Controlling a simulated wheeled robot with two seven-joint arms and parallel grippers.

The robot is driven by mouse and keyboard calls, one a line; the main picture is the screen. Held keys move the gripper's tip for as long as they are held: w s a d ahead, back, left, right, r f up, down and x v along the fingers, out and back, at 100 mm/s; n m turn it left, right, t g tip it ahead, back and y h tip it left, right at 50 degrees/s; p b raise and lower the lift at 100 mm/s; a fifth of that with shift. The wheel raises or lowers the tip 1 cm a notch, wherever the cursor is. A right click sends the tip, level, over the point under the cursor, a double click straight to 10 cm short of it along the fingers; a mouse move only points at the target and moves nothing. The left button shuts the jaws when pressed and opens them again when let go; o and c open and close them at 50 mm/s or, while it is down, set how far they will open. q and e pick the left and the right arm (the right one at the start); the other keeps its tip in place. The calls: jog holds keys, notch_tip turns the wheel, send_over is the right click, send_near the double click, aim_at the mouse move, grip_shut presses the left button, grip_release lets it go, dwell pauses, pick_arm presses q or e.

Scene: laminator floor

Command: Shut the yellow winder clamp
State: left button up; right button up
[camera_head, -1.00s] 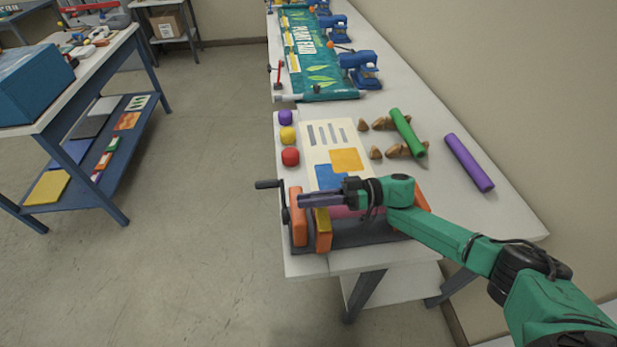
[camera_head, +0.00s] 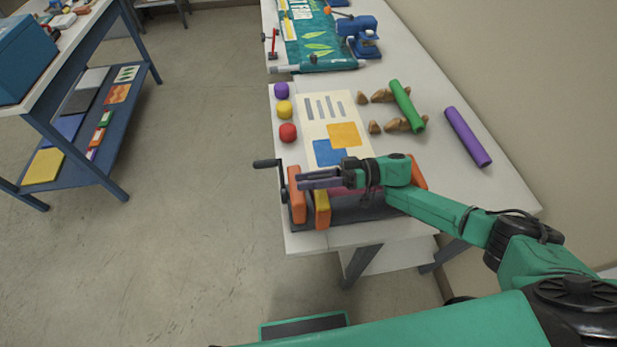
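The winder (camera_head: 362,208) sits at the near end of the white table, with orange end blocks, a dark base and a black crank (camera_head: 268,164) on its left. The yellow winder clamp (camera_head: 322,208) is an upright yellow-orange block just right of the left end block. I cannot tell whether it is open or shut. My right gripper (camera_head: 300,180) reaches in from the right and points left, over the top of the clamp and near the left end block. Its dark fingers lie close together in this view; contact is unclear. My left gripper is not in view.
A green roll (camera_head: 405,103) on brown supports and a purple roll (camera_head: 467,137) lie right. A blue workbench (camera_head: 88,150) stands across open floor.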

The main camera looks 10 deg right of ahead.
jog(key=shift+r, duration=0.1)
notch_tip(320, 180, up, 20)
jog(key=b, duration=0.2)
jog(key=shift+b, duration=0.3)
